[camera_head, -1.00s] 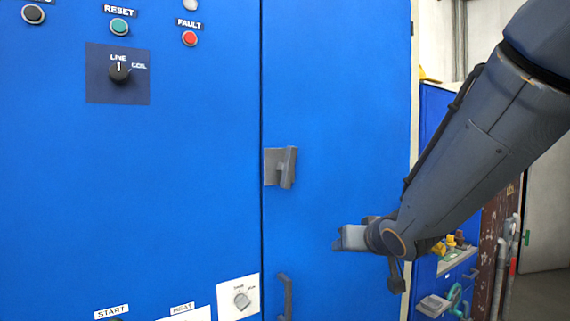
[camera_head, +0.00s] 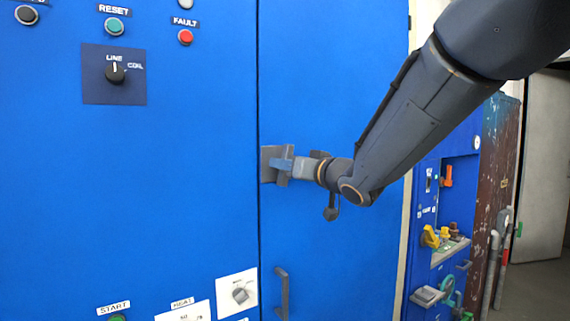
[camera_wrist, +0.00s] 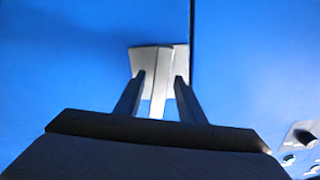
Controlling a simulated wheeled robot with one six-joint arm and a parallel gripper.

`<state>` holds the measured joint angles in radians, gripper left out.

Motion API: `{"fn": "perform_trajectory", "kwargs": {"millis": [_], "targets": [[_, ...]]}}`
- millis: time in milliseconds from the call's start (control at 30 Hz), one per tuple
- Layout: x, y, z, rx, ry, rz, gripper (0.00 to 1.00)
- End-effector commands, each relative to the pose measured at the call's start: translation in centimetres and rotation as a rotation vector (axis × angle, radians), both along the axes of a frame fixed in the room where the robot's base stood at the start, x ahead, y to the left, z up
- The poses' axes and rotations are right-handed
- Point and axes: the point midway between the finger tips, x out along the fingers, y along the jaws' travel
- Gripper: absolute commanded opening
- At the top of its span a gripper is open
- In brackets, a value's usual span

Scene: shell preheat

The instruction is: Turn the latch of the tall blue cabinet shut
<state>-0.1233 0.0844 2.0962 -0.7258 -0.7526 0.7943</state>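The tall blue cabinet (camera_head: 330,70) fills much of the head view. Its grey latch, a plate (camera_head: 268,163) with a raised handle (camera_head: 283,179), sits on the right door beside the vertical seam. The handle looks near upright, tilted slightly. My gripper (camera_head: 284,165) is at the latch, reaching from the right. In the wrist view, my gripper's two dark fingers (camera_wrist: 158,88) are apart, one on each side of the pale latch handle (camera_wrist: 159,98). Gaps seem to show between handle and fingers. The latch plate (camera_wrist: 145,60) is behind them.
A dark door pull (camera_head: 282,293) is below the latch. A rotary knob (camera_head: 240,295) on a white plate is at its lower left. A LINE/COIL selector (camera_head: 115,72) is at the upper left. A smaller blue cabinet with yellow handles (camera_head: 430,237) stands at the right.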

Motion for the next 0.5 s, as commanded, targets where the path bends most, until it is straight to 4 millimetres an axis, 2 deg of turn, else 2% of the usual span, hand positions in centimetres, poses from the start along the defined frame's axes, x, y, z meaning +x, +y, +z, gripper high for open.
{"fn": "perform_trajectory", "kwargs": {"millis": [367,400,500], "targets": [[0.64,0.44,-0.04,0.0,0.0,-0.001,0.36],[0.63,0.44,-0.05,0.0,0.0,-0.001,0.34],[0.64,0.43,-0.05,0.0,0.0,-0.001,0.17]]}}
